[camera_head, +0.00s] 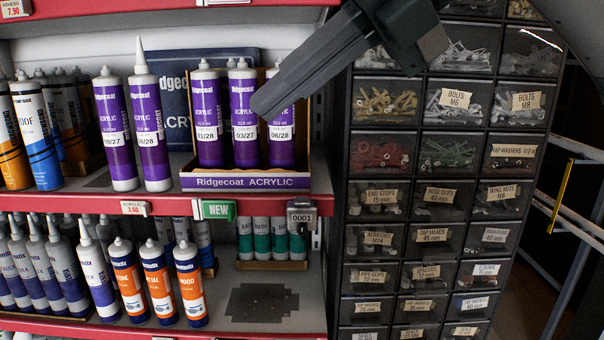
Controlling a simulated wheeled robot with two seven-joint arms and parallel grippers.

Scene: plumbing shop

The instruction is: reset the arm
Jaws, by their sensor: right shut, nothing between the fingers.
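My right gripper (268,100) reaches in from the top right, its dark grey fingers closed together and empty. Its tip is in front of the purple Ridgecoat Acrylic tubes in the display box (246,183) on the upper shelf, overlapping the right-hand tube (282,140) in the picture. I cannot tell whether it touches the tube. The middle tube (244,115) reads 03/27 and the left one (208,118) 01/28. Two more purple tubes (148,125) stand upright left of the box. My left gripper is not in view.
A black drawer cabinet (430,190) with labelled fittings stands right of the shelves. Blue and orange tubes (35,135) fill the upper shelf's left end. The lower shelf holds several tubes (188,285), with a bare dark patch (262,303) beside them. Metal rails (560,215) are at far right.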

